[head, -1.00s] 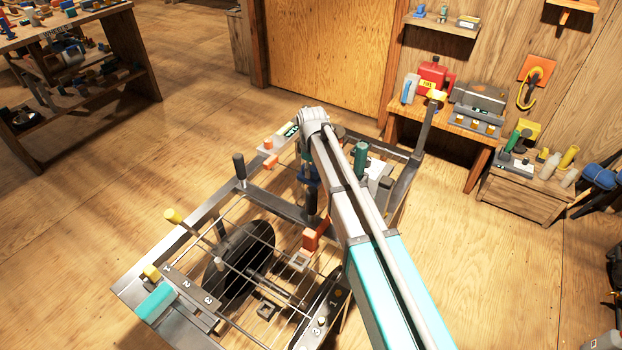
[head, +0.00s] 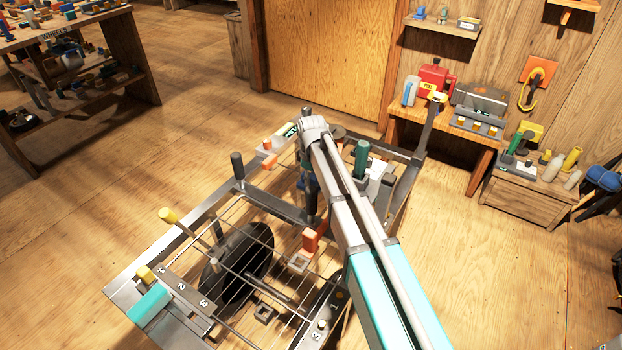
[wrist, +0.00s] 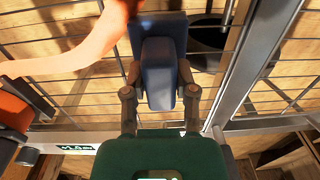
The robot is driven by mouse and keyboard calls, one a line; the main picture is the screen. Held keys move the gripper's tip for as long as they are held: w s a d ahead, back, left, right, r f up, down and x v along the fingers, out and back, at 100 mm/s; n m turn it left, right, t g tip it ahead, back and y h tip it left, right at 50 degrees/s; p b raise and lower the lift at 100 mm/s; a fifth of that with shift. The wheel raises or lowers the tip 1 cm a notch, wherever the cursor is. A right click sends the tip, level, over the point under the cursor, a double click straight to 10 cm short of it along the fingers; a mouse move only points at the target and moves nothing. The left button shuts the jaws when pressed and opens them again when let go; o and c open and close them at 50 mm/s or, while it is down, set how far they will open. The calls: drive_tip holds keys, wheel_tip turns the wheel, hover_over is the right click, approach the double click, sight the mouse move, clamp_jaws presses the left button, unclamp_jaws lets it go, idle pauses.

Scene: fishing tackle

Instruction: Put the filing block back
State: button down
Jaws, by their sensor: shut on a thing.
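My gripper (wrist: 159,92) is shut on a dark blue block (wrist: 158,72), one finger on each side of it. A wider blue part shows just behind the block in the wrist view; I cannot tell whether they are one piece. The block is over the wire grid of the metal-framed bench (head: 125,288). In the head view my gripper hangs below the end of my arm, partly hidden by it. I cannot tell for sure that this block is the filing block, nor whether it touches the grid.
An orange curved piece (wrist: 70,55) crosses close to the left of the block. A dark round cup (wrist: 206,42) and a metal rail (wrist: 258,60) lie to its right. Open floor lies left.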

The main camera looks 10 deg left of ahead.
sight(311, 175)
drive_tip(key=shift+c, duration=2)
unclamp_jaws()
drive_tip(key=shift+r, duration=0.1)
wheel_tip(311, 175, up, 12)
drive_tip(key=p, duration=1.2)
drive_tip(key=shift+w+d, duration=0.1)
